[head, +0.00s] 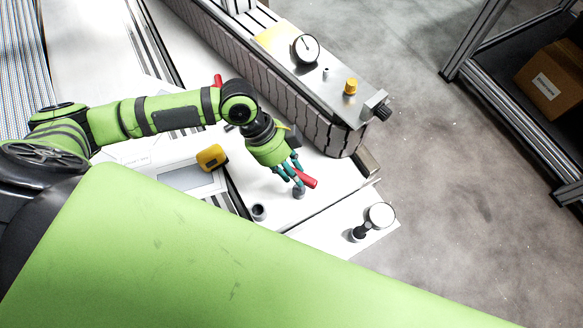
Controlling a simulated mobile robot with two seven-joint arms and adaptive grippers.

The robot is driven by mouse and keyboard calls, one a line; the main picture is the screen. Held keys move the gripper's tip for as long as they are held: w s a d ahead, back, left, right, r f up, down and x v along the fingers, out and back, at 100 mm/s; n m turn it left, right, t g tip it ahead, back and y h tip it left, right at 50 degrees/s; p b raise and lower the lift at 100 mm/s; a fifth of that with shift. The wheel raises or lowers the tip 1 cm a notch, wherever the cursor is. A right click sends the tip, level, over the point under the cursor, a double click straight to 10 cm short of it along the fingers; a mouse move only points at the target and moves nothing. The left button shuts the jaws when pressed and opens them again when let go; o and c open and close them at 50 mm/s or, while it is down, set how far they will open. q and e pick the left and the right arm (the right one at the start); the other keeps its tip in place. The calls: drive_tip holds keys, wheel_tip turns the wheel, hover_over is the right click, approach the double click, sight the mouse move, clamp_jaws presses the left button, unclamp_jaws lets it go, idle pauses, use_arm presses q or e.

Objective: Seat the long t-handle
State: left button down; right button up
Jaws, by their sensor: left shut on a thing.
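My left gripper (292,175) reaches over the white deck from the left, its fingers pointing down. It is shut on a red t-handle (309,181); the red bar sticks out to the right of the fingers. The fingers hide most of the handle, and I cannot tell whether its lower end is in a hole. A small grey piece shows just below the fingers. A dark round socket (259,211) stands on the deck, left of and below the gripper. Another red handle (218,80) shows behind my left arm, partly hidden. My right gripper is not in view.
A metal panel with a black-rimmed gauge (305,49) and a yellow knob (351,86) stands behind the gripper. A round white-faced part (381,215) stands at right. A yellow part (211,157) lies left. A shelf with a cardboard box (553,78) is far right.

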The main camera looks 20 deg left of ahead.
use_arm(q)
drive_tip(key=c, duration=0.9)
unclamp_jaws()
drive_tip(key=v, duration=1.2)
drive_tip(key=shift+s, duration=0.1)
